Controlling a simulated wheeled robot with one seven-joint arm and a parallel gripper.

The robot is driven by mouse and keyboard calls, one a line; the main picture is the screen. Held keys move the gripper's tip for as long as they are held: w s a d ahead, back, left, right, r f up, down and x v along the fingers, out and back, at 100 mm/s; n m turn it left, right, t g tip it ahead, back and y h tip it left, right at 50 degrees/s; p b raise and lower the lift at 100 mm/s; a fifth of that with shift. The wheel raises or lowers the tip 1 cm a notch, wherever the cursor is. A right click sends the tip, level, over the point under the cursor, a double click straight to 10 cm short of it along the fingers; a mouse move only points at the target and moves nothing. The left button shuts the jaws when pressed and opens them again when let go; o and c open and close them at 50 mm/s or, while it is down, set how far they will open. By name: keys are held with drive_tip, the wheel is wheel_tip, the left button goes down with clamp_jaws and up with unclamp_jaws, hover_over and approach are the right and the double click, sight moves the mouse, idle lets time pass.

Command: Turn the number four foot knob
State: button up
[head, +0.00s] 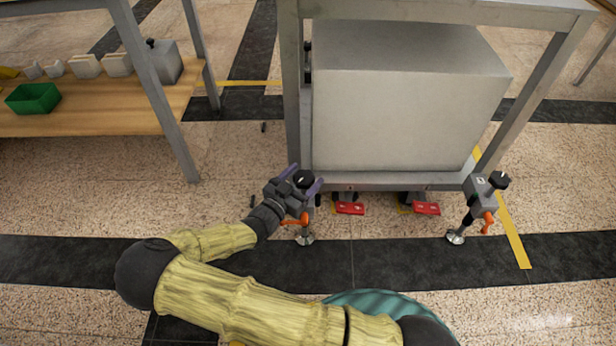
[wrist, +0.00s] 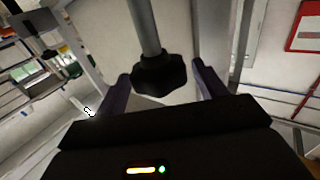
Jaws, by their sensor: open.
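A black lobed foot knob (head: 303,177) is at the left front foot of the grey machine frame. It shows in the wrist view as a dark knob (wrist: 160,74) on a grey rod. My gripper (head: 305,176) is at this knob, its two purple fingers apart on either side of it. In the wrist view, gaps show between the knob and both fingers. A second black knob (head: 499,180) is on the right front foot, far from my gripper. I cannot read a number at either foot.
Orange levers (head: 488,222) hang by the feet. Red pedals (head: 426,208) lie under the frame's lower rail. A large grey box (head: 400,110) fills the frame. A wooden shelf (head: 90,122) with a green bin (head: 33,98) stands left. The floor between the feet is mostly clear.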

drive_tip(key=shift+b+x, duration=0.3)
drive_tip(key=shift+x, duration=1)
drive_tip(key=c, duration=1)
drive_tip(key=shift+m+g+h, duration=0.4)
drive_tip(key=shift+m+h, duration=0.1)
drive_tip(key=m+g+h, duration=0.1)
drive_tip(key=g, duration=0.1)
drive_tip(key=m+g+h, duration=0.2)
drive_tip(key=m+g+h+p, duration=0.1)
drive_tip(key=shift+s+d+g, duration=0.25)
drive_tip(key=shift+s+g, duration=0.05)
drive_tip(key=shift+g, duration=0.1)
drive_tip(key=m+g, duration=0.1)
drive_tip(key=m+g+h, duration=0.1)
drive_tip(key=g, duration=0.1)
drive_tip(key=m+g, duration=0.1)
drive_tip(key=g, duration=0.1)
drive_tip(key=shift+s+m+h, duration=0.3)
drive_tip(key=shift+m+h, duration=0.1)
drive_tip(key=shift+s+m+g, duration=0.2)
drive_tip(key=shift+m+g, duration=0.8)
drive_tip(key=shift+g, duration=0.6)
